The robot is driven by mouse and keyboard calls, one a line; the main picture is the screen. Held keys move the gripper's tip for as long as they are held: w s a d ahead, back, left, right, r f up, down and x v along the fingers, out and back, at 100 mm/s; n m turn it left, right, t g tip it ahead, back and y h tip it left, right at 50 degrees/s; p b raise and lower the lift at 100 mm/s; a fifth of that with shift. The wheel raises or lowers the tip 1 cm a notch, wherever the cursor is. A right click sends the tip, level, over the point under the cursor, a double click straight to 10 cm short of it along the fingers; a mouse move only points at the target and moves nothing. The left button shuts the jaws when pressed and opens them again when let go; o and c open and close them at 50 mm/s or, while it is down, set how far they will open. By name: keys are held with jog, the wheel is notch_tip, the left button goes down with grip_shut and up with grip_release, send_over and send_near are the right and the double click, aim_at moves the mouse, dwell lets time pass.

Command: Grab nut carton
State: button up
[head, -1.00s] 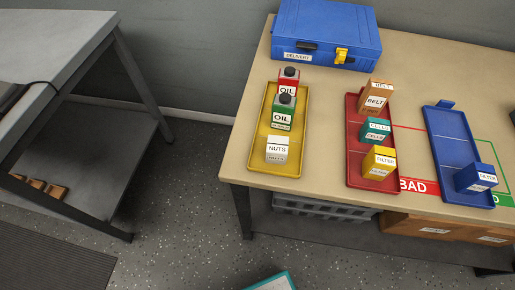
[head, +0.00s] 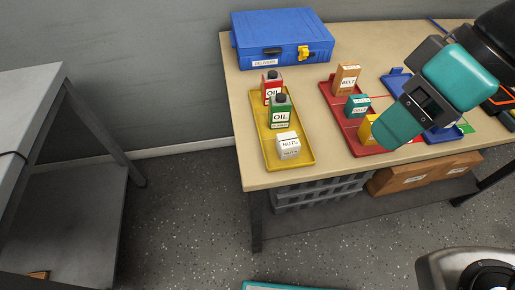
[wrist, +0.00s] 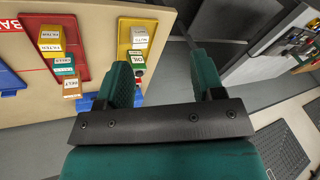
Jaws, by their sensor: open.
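The nut carton (head: 289,146) is a small white box labelled NUTS. It stands at the near end of the yellow tray (head: 304,161), and it also shows at the top of the wrist view (wrist: 139,36). My gripper (wrist: 162,62) is open and empty, with its two teal fingers apart. In the head view my gripper is right of the carton, in front of the red and blue trays and clear of the carton. It hides part of the yellow filter box (head: 366,128).
A green oil can (head: 280,112) and a red oil can (head: 271,86) stand behind the carton in the same tray. The red tray (head: 376,149) holds several boxes to the right. A blue delivery case (head: 283,39) sits at the back. Floor is open before the table.

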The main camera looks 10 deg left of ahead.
jog(key=w+a+f+n, duration=0.3)
jog(key=w+f+n, duration=0.1)
jog(key=w+n, duration=0.5)
jog(key=n+g, duration=0.1)
jog(key=n, duration=0.3)
send_near(291, 139)
jog(key=x, duration=0.5)
jog(key=shift+f+p, duration=0.2)
jog(key=shift+p, duration=0.15)
jog(key=shift+p+x, duration=0.55)
jog(key=shift+x, duration=2.45)
jog(key=c, duration=0.8)
